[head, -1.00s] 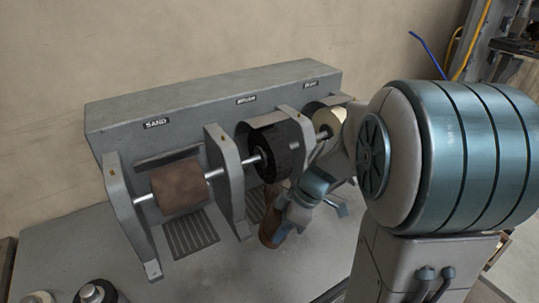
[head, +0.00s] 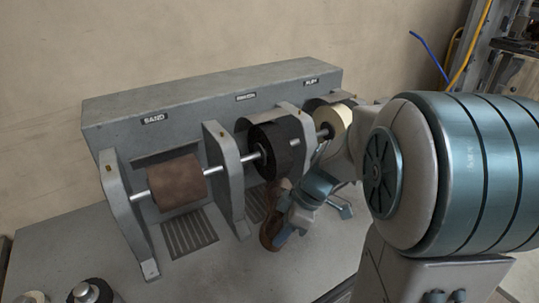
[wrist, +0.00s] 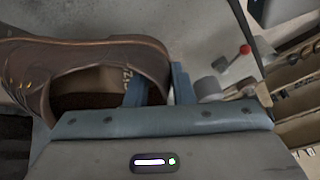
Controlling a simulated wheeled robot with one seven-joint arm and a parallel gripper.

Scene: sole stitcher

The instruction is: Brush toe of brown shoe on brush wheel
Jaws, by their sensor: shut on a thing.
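The brown shoe (head: 271,232) is below the front of the black brush wheel (head: 290,152) in the head view, partly hidden by my gripper (head: 287,222). Its upper end is close under the wheel; I cannot tell whether they touch. In the wrist view the shoe (wrist: 92,62) lies with its heel to the right and its toe end cut off at the left. My gripper (wrist: 158,82) is shut on the heel wall, with one finger inside the shoe opening and one outside behind the heel.
The grey machine (head: 110,112) also carries a brown sanding drum (head: 178,183) at left and a cream buffing wheel (head: 341,122) at right. Upright brackets (head: 228,175) flank the wheels. Dark-capped containers (head: 88,292) stand at lower left. A red-knobbed lever (wrist: 244,50) shows in the wrist view.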

